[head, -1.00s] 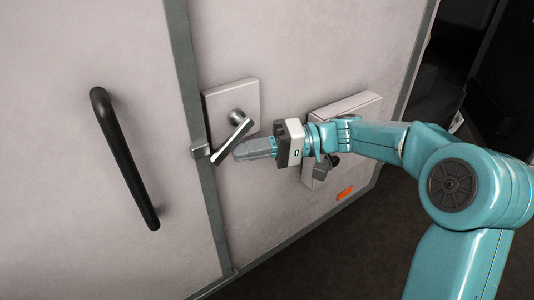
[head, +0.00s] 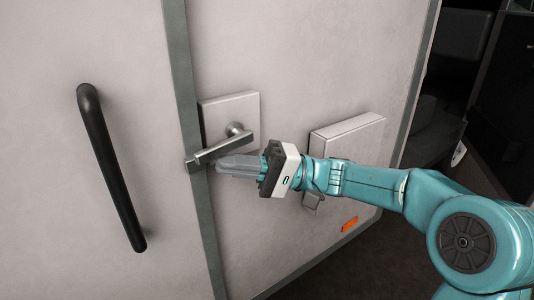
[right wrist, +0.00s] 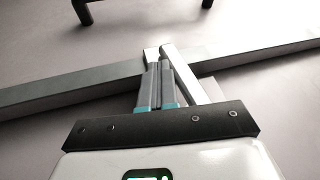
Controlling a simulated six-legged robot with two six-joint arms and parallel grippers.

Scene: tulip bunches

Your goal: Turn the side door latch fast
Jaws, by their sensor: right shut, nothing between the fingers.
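The latch is a grey metal lever (head: 220,149) on a pale square plate (head: 218,112) on the side door. It slopes gently down to the left from its round pivot (head: 237,131). Its free end lies at the small metal keeper (head: 191,164) on the grey door strip; I cannot tell how far it is seated. My right gripper (head: 222,166) is shut and empty, its fingertips just under the lever, at or very near it. In the right wrist view the closed fingers (right wrist: 156,82) lie alongside the lever (right wrist: 187,72). My left gripper is not in view.
A long black handle (head: 112,170) stands out from the left panel. A pale box (head: 345,136) sits on the door behind my right arm, with an orange marker (head: 349,224) below it. Dark floor and open space lie to the right.

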